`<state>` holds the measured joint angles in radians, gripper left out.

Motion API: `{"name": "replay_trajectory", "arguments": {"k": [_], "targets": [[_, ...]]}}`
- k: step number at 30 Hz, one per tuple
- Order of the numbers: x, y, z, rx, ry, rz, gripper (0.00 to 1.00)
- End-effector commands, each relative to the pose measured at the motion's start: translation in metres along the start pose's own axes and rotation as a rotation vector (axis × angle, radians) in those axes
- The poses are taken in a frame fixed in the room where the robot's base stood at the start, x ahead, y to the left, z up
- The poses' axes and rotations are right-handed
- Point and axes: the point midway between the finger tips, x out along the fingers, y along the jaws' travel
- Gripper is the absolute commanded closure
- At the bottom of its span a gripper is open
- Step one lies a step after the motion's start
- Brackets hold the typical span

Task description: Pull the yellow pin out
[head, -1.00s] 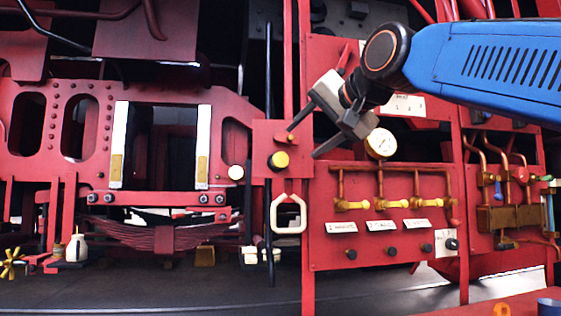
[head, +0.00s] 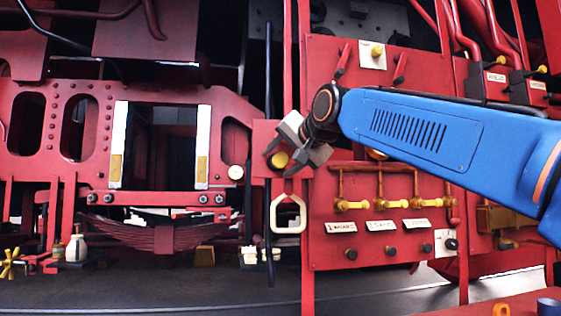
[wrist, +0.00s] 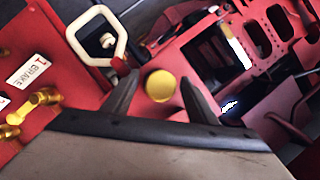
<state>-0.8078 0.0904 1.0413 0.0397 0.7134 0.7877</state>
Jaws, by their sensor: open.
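The yellow pin (head: 278,160) shows as a round yellow knob on a small red plate (head: 261,136) left of the valve panel. In the wrist view the knob (wrist: 160,86) sits between the two fingers. My gripper (head: 279,160) is open, with one finger above and left of the knob and the other below and right in the head view. In the wrist view my gripper (wrist: 157,92) shows a gap on both sides of the knob. The pin's shaft is hidden behind the knob.
A cream loop handle (head: 288,229) hangs just below the pin; it also shows in the wrist view (wrist: 75,35). The red panel (head: 345,252) with several yellow valves (head: 378,204) is close on the right. A dark vertical rod (head: 268,70) runs beside the plate.

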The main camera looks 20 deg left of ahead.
Motion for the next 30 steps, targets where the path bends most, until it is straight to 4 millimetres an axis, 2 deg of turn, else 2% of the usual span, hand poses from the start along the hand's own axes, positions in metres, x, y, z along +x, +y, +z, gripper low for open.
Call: {"name": "replay_trajectory", "arguments": {"k": [8, 12, 15, 20, 30], "targets": [[0.001, 0.0, 0.0, 0.0, 0.0, 0.0, 0.47], [0.001, 0.0, 0.0, 0.0, 0.0, 0.0, 0.81], [0.001, 0.0, 0.0, 0.0, 0.0, 0.0, 1.0], [-0.005, -0.001, 0.002, 0.0, 0.0, 0.0, 1.0], [-0.041, -0.001, 0.017, 0.0, -0.001, 0.0, 1.0]]}}
